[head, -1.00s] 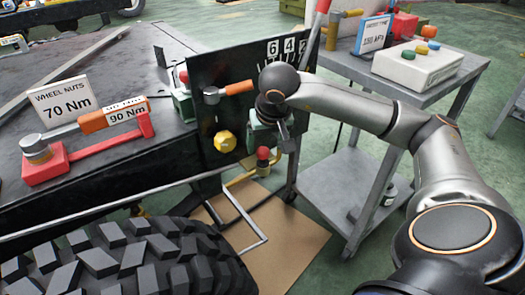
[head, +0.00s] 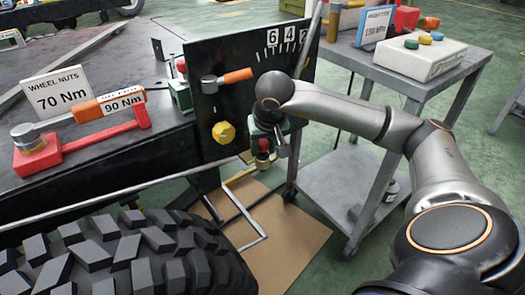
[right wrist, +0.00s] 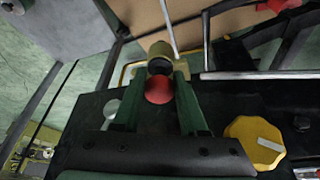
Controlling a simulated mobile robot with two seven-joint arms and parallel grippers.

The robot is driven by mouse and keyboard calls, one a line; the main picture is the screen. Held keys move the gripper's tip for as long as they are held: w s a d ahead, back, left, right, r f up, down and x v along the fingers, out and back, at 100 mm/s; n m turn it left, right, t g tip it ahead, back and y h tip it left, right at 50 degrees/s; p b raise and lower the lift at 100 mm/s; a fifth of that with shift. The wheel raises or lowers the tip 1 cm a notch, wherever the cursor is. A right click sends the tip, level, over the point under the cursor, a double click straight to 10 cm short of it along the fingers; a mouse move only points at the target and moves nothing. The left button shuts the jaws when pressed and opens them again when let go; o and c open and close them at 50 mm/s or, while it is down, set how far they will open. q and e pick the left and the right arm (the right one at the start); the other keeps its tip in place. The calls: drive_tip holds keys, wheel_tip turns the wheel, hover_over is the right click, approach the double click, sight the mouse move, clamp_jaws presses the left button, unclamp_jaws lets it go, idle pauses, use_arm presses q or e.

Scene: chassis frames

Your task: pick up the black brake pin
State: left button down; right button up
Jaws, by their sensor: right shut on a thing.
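A pin with a red ball knob (head: 263,145) stands in a brass-coloured sleeve (head: 263,161) beside the dark panel's lower right. In the right wrist view the red knob (right wrist: 158,90) sits between my two fingers, with a short black part (right wrist: 160,66) between it and the brass sleeve (right wrist: 161,50). I take this as the brake pin; most of its shank is hidden. My right gripper (right wrist: 159,84) is shut on it near the knob. In the head view this gripper (head: 266,138) is low at the panel, partly hidden by its own wrist. My left gripper is not seen.
The black panel (head: 210,115) carries an orange-handled lever (head: 237,76) and a yellow knob (head: 223,132). A grey cart (head: 415,82) with a white button box (head: 420,58) stands right. A large tyre (head: 115,260) fills the lower left.

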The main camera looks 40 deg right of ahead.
clamp_jaws()
drive_tip(key=shift+r, duration=0.15)
